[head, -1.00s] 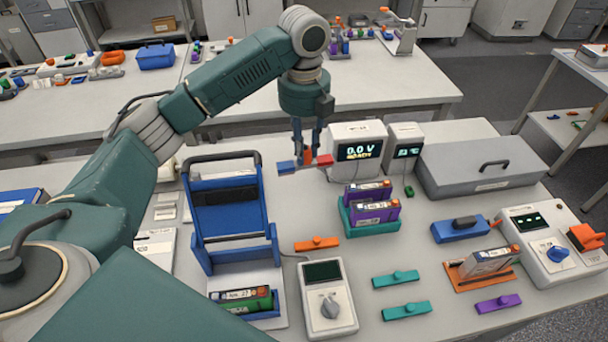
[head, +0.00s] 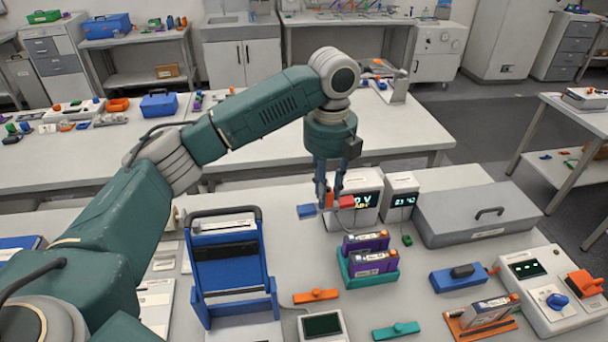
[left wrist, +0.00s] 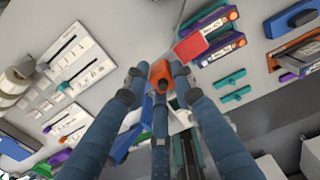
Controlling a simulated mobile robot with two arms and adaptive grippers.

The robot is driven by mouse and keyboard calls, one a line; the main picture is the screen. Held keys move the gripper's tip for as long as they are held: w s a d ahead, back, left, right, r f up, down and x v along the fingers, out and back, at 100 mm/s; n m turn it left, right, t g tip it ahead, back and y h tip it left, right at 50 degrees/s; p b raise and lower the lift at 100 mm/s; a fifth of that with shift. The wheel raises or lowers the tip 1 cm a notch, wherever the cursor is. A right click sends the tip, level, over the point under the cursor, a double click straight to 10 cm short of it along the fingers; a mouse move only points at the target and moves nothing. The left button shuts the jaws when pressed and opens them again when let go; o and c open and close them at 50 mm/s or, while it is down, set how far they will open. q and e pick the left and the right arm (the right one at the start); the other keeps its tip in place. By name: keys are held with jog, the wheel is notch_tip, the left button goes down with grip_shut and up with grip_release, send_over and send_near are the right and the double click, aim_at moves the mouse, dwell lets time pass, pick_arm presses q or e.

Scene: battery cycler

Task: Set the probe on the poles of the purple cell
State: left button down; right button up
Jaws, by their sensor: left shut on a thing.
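My left gripper (head: 329,199) is shut on the probe (head: 346,202), a small bar with a blue end, an orange middle and a red end. It holds the probe in the air in front of the voltage display unit (head: 368,195). In the left wrist view the orange middle of the probe (left wrist: 161,73) sits between the fingertips. Two purple cells (head: 373,262) stand in a teal holder (head: 346,274) below and to the right of the probe, apart from it. They also show in the left wrist view (left wrist: 222,45). My right gripper is not in view.
A blue folding rack (head: 228,270) stands left, with a handheld meter (head: 322,325) beside it. A second display unit (head: 401,195) and a grey lidded case (head: 470,213) stand behind the holder. An orange clip (head: 316,296) and a teal clip (head: 396,330) lie in front.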

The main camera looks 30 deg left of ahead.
pick_arm(q)
jog(key=d+f+p, duration=0.1)
jog(key=d+p, duration=0.5)
jog(key=d, duration=0.7)
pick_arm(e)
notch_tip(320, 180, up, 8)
pick_arm(q)
jog(key=shift+m, duration=0.5)
jog(key=f+b, duration=0.2)
jog(key=f, duration=0.1)
jog(key=f+b, duration=0.1)
jog(key=f, duration=0.1)
jog(key=shift+d+f, duration=0.1)
jog(key=shift+d, duration=0.25)
jog(key=shift+f+b, duration=0.5)
jog(key=shift+b, duration=0.1)
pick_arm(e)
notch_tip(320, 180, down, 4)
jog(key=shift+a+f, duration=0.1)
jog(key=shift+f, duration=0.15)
pick_arm(q)
jog(key=shift+r, duration=0.1)
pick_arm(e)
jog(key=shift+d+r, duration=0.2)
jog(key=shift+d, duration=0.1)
pick_arm(q)
jog(key=shift+p, duration=0.6)
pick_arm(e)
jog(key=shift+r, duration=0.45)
